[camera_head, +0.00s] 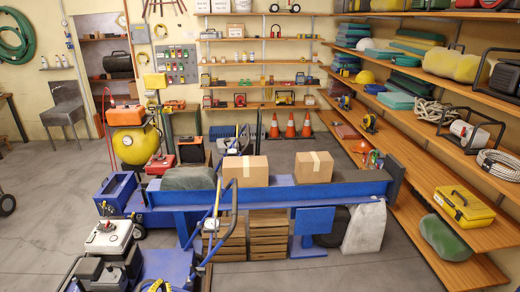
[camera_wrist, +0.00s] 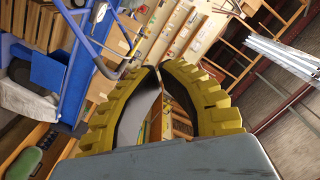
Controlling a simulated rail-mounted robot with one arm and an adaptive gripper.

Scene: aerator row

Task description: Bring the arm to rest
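My gripper (camera_wrist: 158,69) shows in the wrist view as two ridged yellow fingers that curve inward from the grey wrist. Their tips meet at the middle of the picture, and I see no object held between them. Pale inner finger faces and background show in the gap behind the tips. The wrist view is tilted on its side, with the room rotated.
A blue bench (camera_head: 275,194) bears two cardboard boxes (camera_head: 315,167). Wooden crates (camera_head: 267,236) and a white sack (camera_head: 364,229) stand below it. Loaded shelves (camera_head: 440,190) line the right wall. Equipment, including a yellow tank (camera_head: 132,146), crowds the left. Grey floor (camera_head: 40,215) is clear at far left.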

